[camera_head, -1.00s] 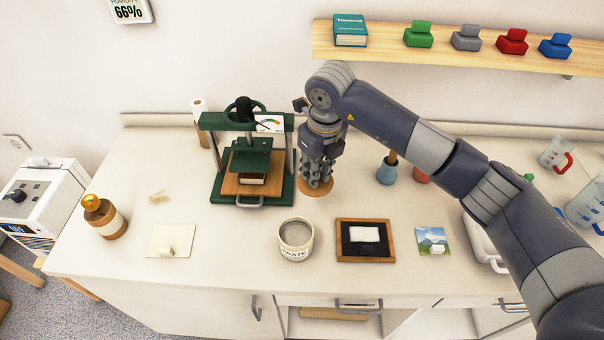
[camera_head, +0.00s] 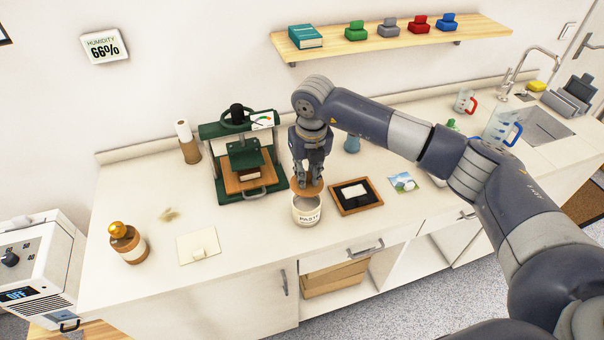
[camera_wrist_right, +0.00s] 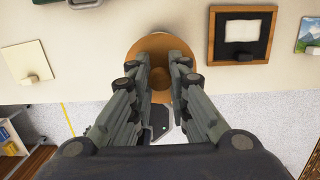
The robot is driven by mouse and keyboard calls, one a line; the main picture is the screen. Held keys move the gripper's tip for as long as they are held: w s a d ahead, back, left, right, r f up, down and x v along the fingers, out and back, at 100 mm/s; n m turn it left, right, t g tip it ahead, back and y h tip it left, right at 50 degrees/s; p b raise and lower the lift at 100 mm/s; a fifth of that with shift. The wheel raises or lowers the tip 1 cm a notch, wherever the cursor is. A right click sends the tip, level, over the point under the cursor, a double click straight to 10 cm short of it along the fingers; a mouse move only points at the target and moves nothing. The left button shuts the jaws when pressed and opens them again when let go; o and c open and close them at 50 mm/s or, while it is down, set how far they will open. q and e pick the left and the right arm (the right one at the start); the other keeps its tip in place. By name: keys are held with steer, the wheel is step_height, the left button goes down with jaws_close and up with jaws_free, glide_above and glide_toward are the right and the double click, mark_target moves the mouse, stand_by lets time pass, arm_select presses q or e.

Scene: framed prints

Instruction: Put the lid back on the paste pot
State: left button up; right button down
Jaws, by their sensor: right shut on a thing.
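The paste pot (camera_head: 307,213) is a white, open-topped pot with a PASTE label near the front of the counter. The lid (camera_head: 309,190) is a round, tan wooden disc. My right gripper (camera_head: 308,180) points down and is shut on the lid, holding it over the back part of the pot's mouth. The grey inside of the pot shows in front of it; I cannot tell whether lid and rim touch. My left gripper is out of view.
A green press (camera_head: 218,187) stands behind and left of the pot. A wooden-framed dark print (camera_head: 372,200) lies close to its right. A card with a white block (camera_head: 190,251) and a brown bottle (camera_head: 130,245) are at the left. The counter's front edge (camera_head: 340,236) is near.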

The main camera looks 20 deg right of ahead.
mark_target(308, 183)
steer(key=shift+d+f+b, duration=0.1)
steer(key=shift+f+b, duration=0.2)
steer(key=shift+f, duration=0.85)
steer(key=shift+f+b, duration=0.6)
steer(key=shift+f, duration=0.15)
steer(key=shift+f+b, duration=0.9)
steer(key=shift+f, duration=0.25)
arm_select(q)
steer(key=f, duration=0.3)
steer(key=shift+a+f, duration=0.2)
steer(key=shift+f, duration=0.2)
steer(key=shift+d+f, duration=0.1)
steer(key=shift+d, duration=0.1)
arm_select(e)
steer(key=shift+r, duration=0.1)
arm_select(q)
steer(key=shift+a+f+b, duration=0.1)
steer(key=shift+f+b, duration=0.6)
steer(key=shift+b, duration=0.15)
arm_select(e)
steer(key=shift+f, duration=0.2)
